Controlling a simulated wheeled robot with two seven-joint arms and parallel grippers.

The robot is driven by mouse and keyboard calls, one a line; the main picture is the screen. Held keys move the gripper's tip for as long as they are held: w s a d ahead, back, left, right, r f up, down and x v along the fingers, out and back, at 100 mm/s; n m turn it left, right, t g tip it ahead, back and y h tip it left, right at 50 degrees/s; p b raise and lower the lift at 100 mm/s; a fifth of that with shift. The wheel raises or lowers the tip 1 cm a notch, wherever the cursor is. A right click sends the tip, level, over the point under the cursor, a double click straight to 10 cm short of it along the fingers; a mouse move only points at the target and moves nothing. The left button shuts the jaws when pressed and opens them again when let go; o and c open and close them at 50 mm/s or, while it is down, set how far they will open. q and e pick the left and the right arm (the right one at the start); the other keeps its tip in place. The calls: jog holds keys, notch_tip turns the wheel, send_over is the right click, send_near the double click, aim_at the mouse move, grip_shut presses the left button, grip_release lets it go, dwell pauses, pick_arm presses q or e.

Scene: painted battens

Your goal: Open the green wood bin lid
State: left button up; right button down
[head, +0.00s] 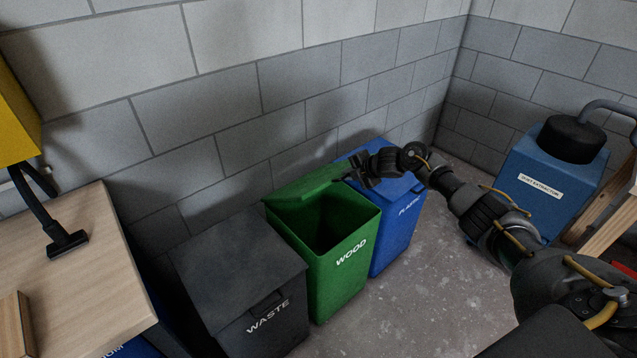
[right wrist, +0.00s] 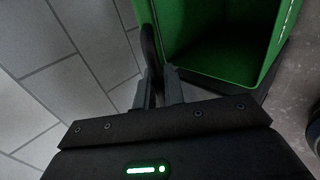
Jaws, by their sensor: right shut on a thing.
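The green wood bin (head: 345,275) stands between two other bins, with white "WOOD" lettering on its front. Its green lid (head: 300,188) is raised and tilted back toward the wall, and the dark inside of the bin shows. My right gripper (head: 357,176) is at the right end of the lid and shut on it. In the right wrist view the fingers (right wrist: 158,88) close at a dark curved edge, with the green bin's inside (right wrist: 215,40) beyond them. The exact contact is hard to make out. My left gripper is not in view.
A grey waste bin (head: 240,270) stands to the left and a blue plastic bin (head: 402,228) to the right, both with lids down. A wooden bench (head: 85,285) is at the left. A blue dust extractor (head: 545,185) stands at the right. Grey floor (head: 440,270) is clear in front.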

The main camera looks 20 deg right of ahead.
jog(key=shift+g, duration=0.6)
jog(key=shift+w+a+r+p, duration=0.1)
jog(key=shift+w+a+r, duration=0.1)
jog(key=shift+w+r, duration=0.45)
jog(key=shift+w+a+r+p, duration=0.1)
jog(key=shift+w+a+r, duration=0.1)
jog(key=shift+w+r, duration=0.4)
jog(key=shift+w+a+r+p, duration=0.1)
jog(key=shift+w+a+r, duration=0.1)
jog(key=shift+w+r, duration=0.45)
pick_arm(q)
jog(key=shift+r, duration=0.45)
pick_arm(e)
jog(key=shift+s+r, duration=0.1)
jog(key=shift+s, duration=0.05)
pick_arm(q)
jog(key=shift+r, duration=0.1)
pick_arm(e)
jog(key=shift+r, duration=0.1)
